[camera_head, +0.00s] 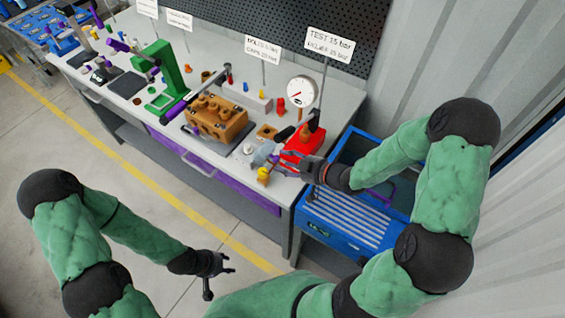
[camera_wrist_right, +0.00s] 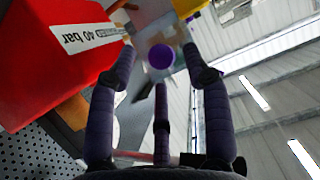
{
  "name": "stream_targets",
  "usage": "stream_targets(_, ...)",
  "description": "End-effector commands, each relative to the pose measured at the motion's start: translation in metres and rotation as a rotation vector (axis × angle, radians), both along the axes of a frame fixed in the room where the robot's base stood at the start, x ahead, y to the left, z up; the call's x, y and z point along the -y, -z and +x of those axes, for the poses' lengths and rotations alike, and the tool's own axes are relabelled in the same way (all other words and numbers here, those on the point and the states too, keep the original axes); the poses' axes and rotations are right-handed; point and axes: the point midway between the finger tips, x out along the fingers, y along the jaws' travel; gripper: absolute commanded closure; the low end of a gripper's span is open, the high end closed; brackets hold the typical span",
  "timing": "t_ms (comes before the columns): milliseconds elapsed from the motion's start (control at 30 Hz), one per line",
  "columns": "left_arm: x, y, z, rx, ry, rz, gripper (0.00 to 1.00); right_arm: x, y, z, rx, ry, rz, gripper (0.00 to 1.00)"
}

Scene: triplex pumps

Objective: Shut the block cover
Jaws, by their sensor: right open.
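My right gripper (camera_head: 287,160) is open at the right end of the bench, beside a red box (camera_head: 304,147). In the right wrist view its fingers (camera_wrist_right: 165,75) stand apart around a pale grey piece (camera_wrist_right: 150,32) with a round purple knob (camera_wrist_right: 160,56). This piece may be the block cover; its hinge and how far it is open cannot be made out. In the head view a pale see-through piece (camera_head: 263,153) shows just left of the gripper. My left gripper (camera_head: 217,272) hangs low in front of the bench, fingers apart, empty.
The red box reads 40 bar in the right wrist view (camera_wrist_right: 45,55). A small yellow part (camera_head: 263,175) is near the bench's front edge. A brown block (camera_head: 216,120), a green press (camera_head: 162,72) and a gauge (camera_head: 302,92) stand close by. A blue crate (camera_head: 340,225) is at the right.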

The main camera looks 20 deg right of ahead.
Motion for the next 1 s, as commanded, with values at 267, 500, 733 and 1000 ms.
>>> stream_targets(267,0.0000,0.0040,-0.0002,0.000,0.000,0.000,0.60,-0.0111,0.0074,0.0131,-0.001,-0.001,0.000,0.50)
stream_targets(500,0.0000,0.0038,0.0000,0.000,0.000,0.000,0.60,-0.0110,0.0074,0.0136,-0.001,0.000,0.000,0.50)
stream_targets(733,0.0000,0.0039,-0.0001,0.000,0.000,0.000,0.60,-0.0113,0.0079,0.0130,-0.002,-0.001,0.000,1.00)
stream_targets(1000,0.0000,-0.0048,-0.0001,0.000,0.000,0.000,0.60,-0.0135,0.0051,0.0124,-0.027,-0.004,-0.014,1.00)
